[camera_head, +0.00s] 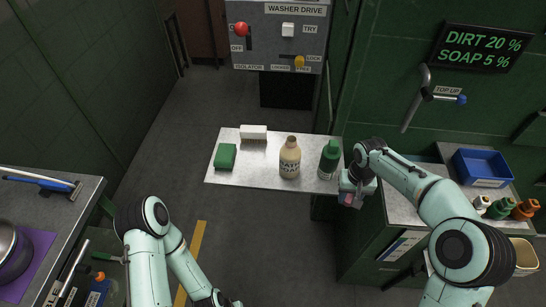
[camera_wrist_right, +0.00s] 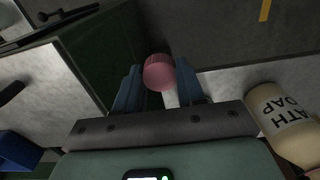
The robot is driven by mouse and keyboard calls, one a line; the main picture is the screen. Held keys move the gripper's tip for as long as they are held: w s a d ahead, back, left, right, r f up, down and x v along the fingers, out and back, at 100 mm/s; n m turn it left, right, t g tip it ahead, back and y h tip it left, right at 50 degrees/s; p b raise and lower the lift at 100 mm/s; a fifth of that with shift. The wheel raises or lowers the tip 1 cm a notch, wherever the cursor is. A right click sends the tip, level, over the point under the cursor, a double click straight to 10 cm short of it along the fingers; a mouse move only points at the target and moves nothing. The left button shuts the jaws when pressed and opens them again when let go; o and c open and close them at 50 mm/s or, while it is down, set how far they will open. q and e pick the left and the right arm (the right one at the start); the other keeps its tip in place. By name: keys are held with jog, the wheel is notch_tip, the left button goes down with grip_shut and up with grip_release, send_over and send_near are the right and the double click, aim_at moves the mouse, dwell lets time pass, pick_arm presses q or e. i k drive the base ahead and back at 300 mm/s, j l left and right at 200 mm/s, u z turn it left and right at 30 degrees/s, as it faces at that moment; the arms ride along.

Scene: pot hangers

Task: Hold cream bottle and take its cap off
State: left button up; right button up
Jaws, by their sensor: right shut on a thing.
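A cream-coloured bottle (camera_head: 289,163) with dark lettering stands upright on the metal shelf (camera_head: 250,180); it also shows at the right edge of the right wrist view (camera_wrist_right: 283,118), its top partly cut off. My right gripper (camera_head: 347,199) is at the shelf's right end, apart from this bottle. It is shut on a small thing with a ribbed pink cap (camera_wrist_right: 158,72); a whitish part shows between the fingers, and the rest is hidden. My left arm comes in at the bottom, and only the start of its gripper (camera_head: 228,302) shows at the frame edge.
A green bottle (camera_head: 329,160) stands between the cream bottle and my right gripper. A green sponge (camera_head: 225,156) and a brush (camera_head: 253,133) lie on the shelf's left. Several small bottles (camera_head: 503,208) and a blue tray (camera_head: 484,167) are on the right counter.

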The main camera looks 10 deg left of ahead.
aim_at(290, 154)
jog(key=i+j, duration=0.1)
jog(key=j, duration=0.4)
jog(key=i+j+z, duration=0.1)
jog(key=j, duration=0.85)
jog(key=i+j, duration=0.1)
jog(key=i, duration=0.35)
jog(key=u, duration=0.05)
